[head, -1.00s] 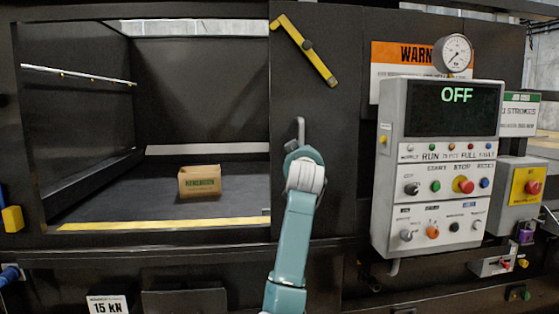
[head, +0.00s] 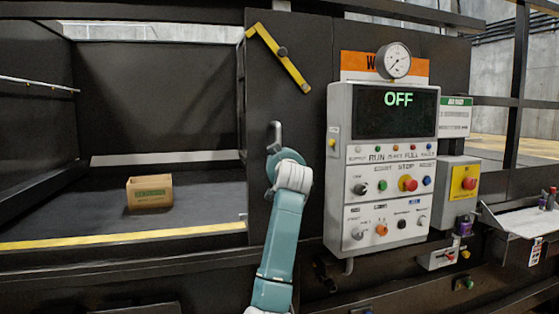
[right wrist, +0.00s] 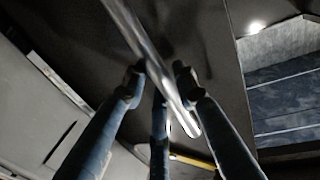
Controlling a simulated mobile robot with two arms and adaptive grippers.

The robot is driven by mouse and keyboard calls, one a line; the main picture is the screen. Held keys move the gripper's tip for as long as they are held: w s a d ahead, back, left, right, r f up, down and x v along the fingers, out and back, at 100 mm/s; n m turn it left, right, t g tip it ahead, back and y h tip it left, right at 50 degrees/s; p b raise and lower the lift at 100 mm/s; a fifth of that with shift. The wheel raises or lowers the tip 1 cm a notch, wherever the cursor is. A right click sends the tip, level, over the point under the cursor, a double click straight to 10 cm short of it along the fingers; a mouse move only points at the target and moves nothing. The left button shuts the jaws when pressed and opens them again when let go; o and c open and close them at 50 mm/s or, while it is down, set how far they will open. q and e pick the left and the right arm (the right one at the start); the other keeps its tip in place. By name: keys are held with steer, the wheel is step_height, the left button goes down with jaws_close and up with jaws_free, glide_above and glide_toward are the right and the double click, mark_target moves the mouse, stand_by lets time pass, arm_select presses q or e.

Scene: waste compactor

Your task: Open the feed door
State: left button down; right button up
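The feed door is a dark panel (head: 262,180) with an upright metal handle (head: 276,138) and a slanted yellow bar (head: 272,50) on its face. It stands at the right of a wide opening, whose inside is in plain view. My right arm comes up from below to the handle in the head view; its gripper is mostly hidden there behind its wrist. In the right wrist view, the fingers of my right gripper (right wrist: 158,78) are closed around the handle bar (right wrist: 150,55). My left gripper is out of view.
A small cardboard box (head: 149,192) lies on the chamber floor behind a yellow-striped sill (head: 120,239). Right of the door stands a grey control panel (head: 382,170) reading OFF, with a gauge (head: 394,60) above. A shelf (head: 520,222) juts out at the far right.

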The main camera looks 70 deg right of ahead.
steer(key=shift+o, duration=0.5)
steer(key=shift+w+f, duration=0.1)
steer(key=shift+w, duration=0.05)
steer(key=v, duration=1.1)
steer(key=shift+s+a, duration=0.2)
steer(key=shift+a, duration=0.15)
